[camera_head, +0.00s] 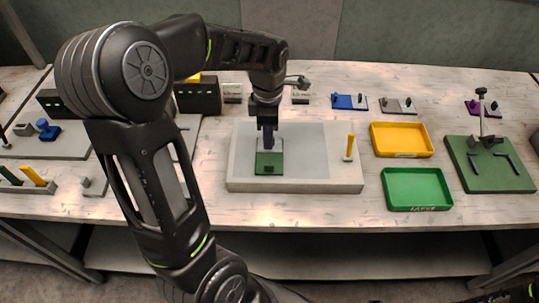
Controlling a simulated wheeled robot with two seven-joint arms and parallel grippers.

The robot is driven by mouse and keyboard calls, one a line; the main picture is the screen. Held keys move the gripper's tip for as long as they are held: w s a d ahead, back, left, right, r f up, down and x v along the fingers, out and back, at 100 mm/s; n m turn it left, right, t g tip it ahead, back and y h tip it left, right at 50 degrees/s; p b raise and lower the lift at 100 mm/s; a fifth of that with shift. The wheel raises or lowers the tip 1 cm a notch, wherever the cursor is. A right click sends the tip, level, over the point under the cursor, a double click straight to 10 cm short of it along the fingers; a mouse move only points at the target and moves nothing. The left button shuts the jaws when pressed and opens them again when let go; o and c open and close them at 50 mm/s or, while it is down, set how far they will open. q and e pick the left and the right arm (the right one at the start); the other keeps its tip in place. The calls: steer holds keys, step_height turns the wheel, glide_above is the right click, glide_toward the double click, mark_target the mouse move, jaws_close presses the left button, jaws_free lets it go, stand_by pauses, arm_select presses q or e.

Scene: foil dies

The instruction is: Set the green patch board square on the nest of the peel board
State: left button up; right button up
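My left gripper (268,143) points straight down over the far part of the green board. Its dark fingers look close together and overlap the board's back edge. A bluish-purple part shows between or on them; I cannot tell if they grip anything, or if the board touches the recess floor. The nest is not distinguishable.
A yellow peg (349,147) stands upright at the peel board's right. Further right are a yellow tray (402,154), a green tray (417,204) and a green board with dark bars (509,180). My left arm hides much of the left table. The recess right of my gripper is clear.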

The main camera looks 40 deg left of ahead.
arm_select(q)
jaws_close()
stand_by(0.4)
step_height(320, 180, up, 10)
steer(key=b, duration=0.1)
stand_by(0.4)
stand_by(0.5)
